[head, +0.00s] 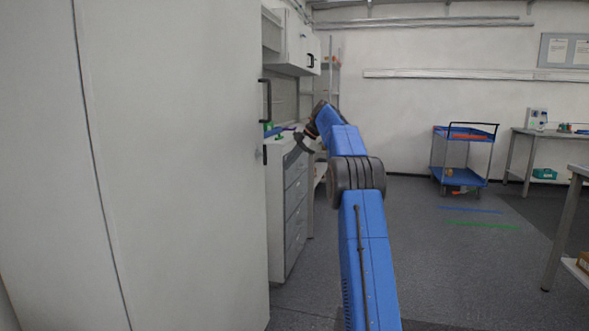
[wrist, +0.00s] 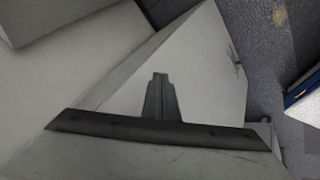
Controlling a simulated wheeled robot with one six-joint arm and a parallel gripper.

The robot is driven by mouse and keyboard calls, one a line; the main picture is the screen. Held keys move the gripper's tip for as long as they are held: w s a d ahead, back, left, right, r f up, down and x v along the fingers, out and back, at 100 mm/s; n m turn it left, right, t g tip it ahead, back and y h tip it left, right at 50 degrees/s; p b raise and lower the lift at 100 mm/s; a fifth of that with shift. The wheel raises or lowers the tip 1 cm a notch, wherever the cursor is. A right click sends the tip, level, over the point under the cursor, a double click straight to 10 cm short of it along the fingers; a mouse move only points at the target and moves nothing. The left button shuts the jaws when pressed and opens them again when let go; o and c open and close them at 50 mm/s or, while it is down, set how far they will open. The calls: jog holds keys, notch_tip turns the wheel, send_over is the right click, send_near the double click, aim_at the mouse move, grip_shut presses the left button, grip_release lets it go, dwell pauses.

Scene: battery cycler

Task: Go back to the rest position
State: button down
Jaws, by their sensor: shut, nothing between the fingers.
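My gripper (wrist: 160,77) shows in the wrist view as a dark wide bar with two fingers closed together, nothing between them. Pale flat panels (wrist: 210,60) lie beyond the fingertips; I see no contact, but the distance is hard to judge. In the head view my blue arm reaches forward and up from the lower middle. Its wrist end is beside the front of the white drawer unit (head: 296,205), at about worktop height. The fingers are too small and hidden to make out there.
A tall white cabinet (head: 175,160) stands close on the left. A wall cupboard (head: 297,45) hangs above the drawer unit. A blue trolley (head: 460,180) and a bench (head: 545,133) are at the back right. A table edge (head: 562,235) is at right. The floor between is clear.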

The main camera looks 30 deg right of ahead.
jog(key=shift+d+r, duration=0.2)
jog(key=shift+r, duration=0.05)
jog(key=s+a+r+m+h, duration=0.1)
jog(key=s+a+r+m, duration=0.15)
jog(key=s+a, duration=0.4)
jog(key=s+a+r+m, duration=0.1)
jog(key=s+a+m, duration=0.2)
jog(key=s+a, duration=0.35)
jog(key=s+a+f+m+g+h, duration=0.1)
jog(key=s+a+m, duration=0.1)
jog(key=s+a, duration=0.5)
jog(key=s+a+f+m+h, duration=0.1)
jog(key=s+a+f+m, duration=0.2)
jog(key=s, duration=0.7)
jog(key=s+a+f+m, duration=0.2)
jog(key=s+f, duration=0.5)
jog(key=s, duration=0.3)
jog(key=s+a+f+m+h, duration=0.1)
jog(key=s+a+f+m, duration=0.1)
jog(key=s+f, duration=0.5)
jog(key=s+a+f+m+h, duration=0.1)
jog(key=s+a+f+m, duration=0.2)
jog(key=s+f, duration=0.4)
jog(key=s, duration=0.7)
jog(key=shift+s+t, duration=0.15)
jog(key=shift+t, duration=0.15)
jog(key=c, duration=2.5)
grip_release()
jog(key=shift+a, duration=0.1)
